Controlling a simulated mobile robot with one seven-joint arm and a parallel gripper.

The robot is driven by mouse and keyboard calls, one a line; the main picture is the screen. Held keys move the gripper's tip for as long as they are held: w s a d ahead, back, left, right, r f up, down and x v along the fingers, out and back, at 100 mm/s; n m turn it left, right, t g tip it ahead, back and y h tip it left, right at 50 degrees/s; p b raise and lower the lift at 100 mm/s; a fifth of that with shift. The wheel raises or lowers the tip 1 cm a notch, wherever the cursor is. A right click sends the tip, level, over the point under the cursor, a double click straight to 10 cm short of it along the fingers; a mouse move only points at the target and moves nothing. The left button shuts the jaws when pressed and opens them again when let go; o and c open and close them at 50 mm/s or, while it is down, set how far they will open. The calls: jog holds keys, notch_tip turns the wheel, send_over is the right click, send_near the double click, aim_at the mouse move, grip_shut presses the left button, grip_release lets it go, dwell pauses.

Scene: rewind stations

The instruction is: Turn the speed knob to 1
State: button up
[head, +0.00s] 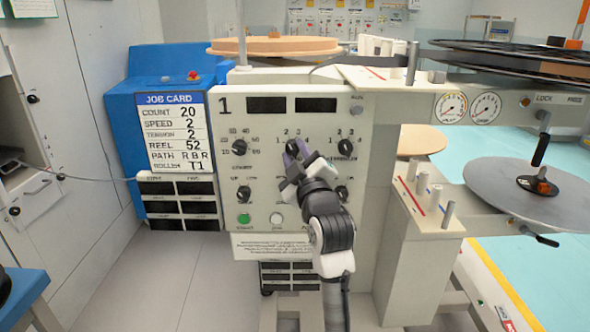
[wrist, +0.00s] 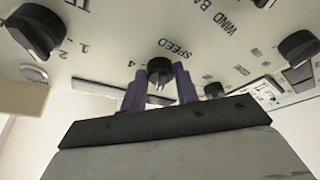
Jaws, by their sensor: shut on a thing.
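The speed knob (head: 292,146) is a black dial in the upper middle of the machine's cream panel (head: 345,107). My gripper (head: 297,153) reaches up to it from the lower right, its purple fingers at the dial. In the wrist view the speed knob (wrist: 160,68) sits between the two fingertips of my gripper (wrist: 160,85), below the upside-down word SPEED. The fingers are shut on the knob. A 4 shows left of the knob in the wrist view. Which number the knob points to cannot be told.
A tension knob (head: 345,146) is close on the right and a count knob (head: 239,146) on the left. A green button (head: 243,218) and a white button (head: 276,219) lie below. The job card (head: 176,130) reads speed 2. A reel (head: 530,185) stands at right.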

jog(key=n+g+b, duration=0.1)
jog(key=n, duration=0.1)
jog(key=n+b, duration=0.1)
jog(key=n, duration=0.2)
jog(key=shift+d+r+g+y, duration=0.15)
jog(key=shift+g+y, duration=0.25)
jog(key=shift+r+n+g+b, duration=0.15)
jog(key=shift+n+g, duration=0.25)
jog(key=shift+n, duration=0.7)
jog(key=shift+r+n+g+b, duration=0.1)
jog(key=shift+n+g+b, duration=0.25)
jog(key=shift+n, duration=0.75)
jog(key=o, duration=1)
jog(key=shift+s, duration=0.1)
jog(key=v, duration=1.3)
jog(key=shift+s+d+r, duration=0.1)
jog(key=shift+s, duration=0.2)
